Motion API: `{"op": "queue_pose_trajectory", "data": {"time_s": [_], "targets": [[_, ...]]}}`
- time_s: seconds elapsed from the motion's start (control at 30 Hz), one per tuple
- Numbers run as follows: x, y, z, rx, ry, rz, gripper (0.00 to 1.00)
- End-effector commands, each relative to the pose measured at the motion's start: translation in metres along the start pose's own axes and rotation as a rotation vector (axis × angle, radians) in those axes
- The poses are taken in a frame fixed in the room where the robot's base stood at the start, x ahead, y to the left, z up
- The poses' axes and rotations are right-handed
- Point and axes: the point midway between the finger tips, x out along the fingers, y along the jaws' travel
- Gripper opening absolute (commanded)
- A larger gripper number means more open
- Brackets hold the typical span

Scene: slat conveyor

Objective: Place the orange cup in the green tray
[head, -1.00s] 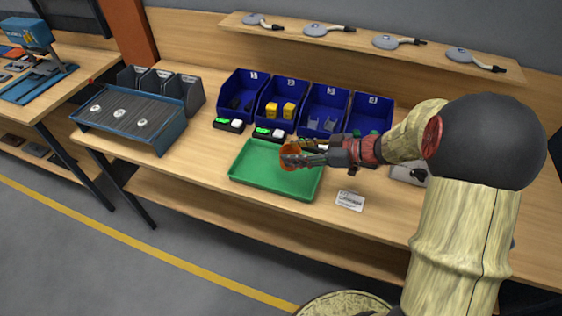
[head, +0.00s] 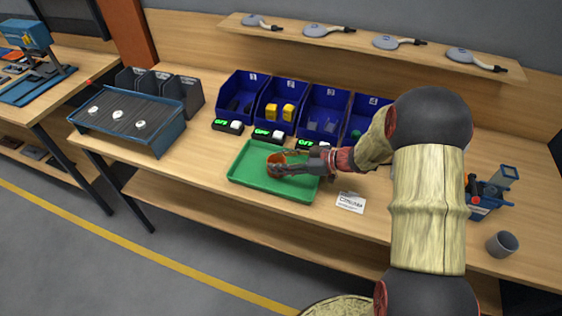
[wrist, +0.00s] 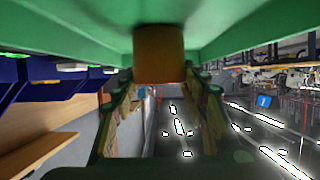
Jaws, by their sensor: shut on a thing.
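The orange cup (head: 275,159) is in my gripper (head: 281,168), within the outline of the green tray (head: 246,176) in the head view. My gripper is shut on the cup, and the fingers hide part of it. In the wrist view the cup (wrist: 159,55) sits between the fingertips, with the green tray (wrist: 60,30) around it at the top. The cup is low over the tray floor; I cannot tell whether it touches. I see nothing else in the tray.
Blue bins (head: 281,100) with small lit displays (head: 268,134) stand behind the tray. A white label card (head: 350,202) lies to its right. A slatted conveyor (head: 128,115) is at the left. A grey cup (head: 501,244) and a blue device (head: 489,198) stand at the right.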

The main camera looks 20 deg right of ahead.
Motion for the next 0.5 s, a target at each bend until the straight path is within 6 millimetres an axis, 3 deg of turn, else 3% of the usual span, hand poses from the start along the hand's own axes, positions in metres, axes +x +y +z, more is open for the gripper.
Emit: {"op": "queue_pose_trajectory", "data": {"time_s": [0.4, 0.43, 0.5], "targets": [[0.0012, 0.0004, 0.0029, -0.002, 0.001, 0.001, 0.19], [0.0009, 0.0002, 0.0024, -0.001, 0.001, 0.001, 0.45], [0.0007, 0.0002, 0.0019, -0.001, 0.001, 0.001, 0.49]]}}
